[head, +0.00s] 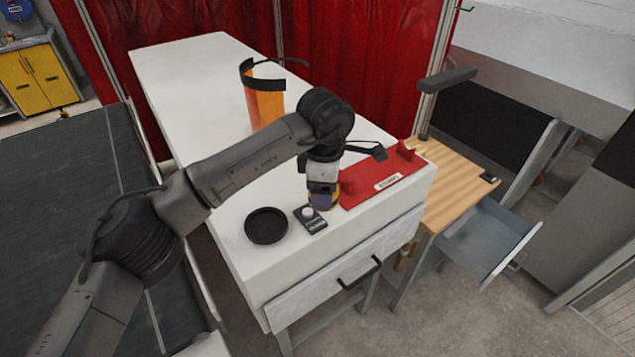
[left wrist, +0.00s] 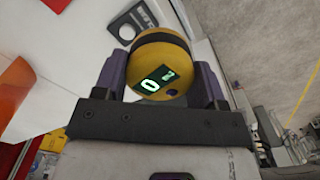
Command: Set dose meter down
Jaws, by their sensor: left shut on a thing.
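The dose meter (left wrist: 160,70) is a rounded yellow body with a black band and a lit green display, seen in the left wrist view. My left gripper (left wrist: 162,84) is shut on it, with a purple finger on each side. In the head view my left gripper (head: 322,201) is low over the front of the white bench (head: 190,75), left of a red holder (head: 385,184) with a label. There the meter is mostly hidden by the gripper. I cannot tell whether it touches the bench. My right gripper is not in view.
A small dark device with a pale round knob (head: 310,219) lies just beside the gripper. A black round dish (head: 266,226) is left of it. An orange face shield (head: 264,100) stands behind. A wooden table (head: 460,180) with an open drawer (head: 487,240) is at right. The bench's far left is clear.

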